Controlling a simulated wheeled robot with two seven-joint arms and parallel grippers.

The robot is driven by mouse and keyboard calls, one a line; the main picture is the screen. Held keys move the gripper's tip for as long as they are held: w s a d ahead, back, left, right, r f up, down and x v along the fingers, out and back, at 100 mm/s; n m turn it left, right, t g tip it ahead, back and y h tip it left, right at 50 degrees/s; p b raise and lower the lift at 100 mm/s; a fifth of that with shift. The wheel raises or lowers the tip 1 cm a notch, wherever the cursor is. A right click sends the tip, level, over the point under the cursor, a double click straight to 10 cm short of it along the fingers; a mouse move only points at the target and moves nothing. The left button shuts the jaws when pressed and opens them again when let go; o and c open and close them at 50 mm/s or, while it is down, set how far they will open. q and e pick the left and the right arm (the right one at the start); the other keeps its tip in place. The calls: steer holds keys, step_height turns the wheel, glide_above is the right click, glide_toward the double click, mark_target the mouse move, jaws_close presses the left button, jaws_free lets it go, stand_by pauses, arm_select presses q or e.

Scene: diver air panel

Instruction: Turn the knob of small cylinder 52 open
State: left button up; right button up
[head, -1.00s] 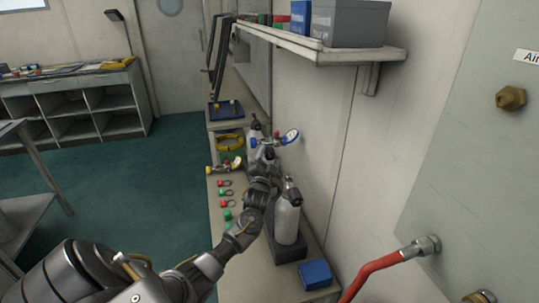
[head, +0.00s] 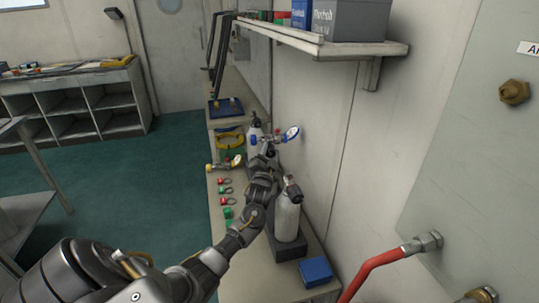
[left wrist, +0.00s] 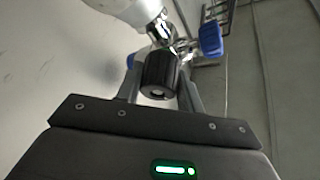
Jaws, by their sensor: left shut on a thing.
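In the left wrist view a black ribbed knob (left wrist: 160,74) sits on a chrome valve (left wrist: 163,30) at the neck of a pale cylinder (left wrist: 130,8). My left gripper (left wrist: 160,82) has its two fingers on either side of this knob and is shut on it. In the head view my left gripper (head: 267,156) reaches along the bench to the valves beside a round gauge (head: 292,133); the hand hides the knob there. I cannot read any cylinder number. My right gripper is not in view.
A grey cylinder with a black top (head: 287,213) stands close to the right of my left forearm. A blue box (head: 315,271) lies in front of it. A shelf (head: 320,45) overhangs the wall side. A blue valve handle (left wrist: 210,39) is right of the held knob.

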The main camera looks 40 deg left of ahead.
arm_select(q)
steer(key=shift+f+n, duration=0.15)
steer(key=shift+n, duration=0.25)
steer(key=o, duration=1)
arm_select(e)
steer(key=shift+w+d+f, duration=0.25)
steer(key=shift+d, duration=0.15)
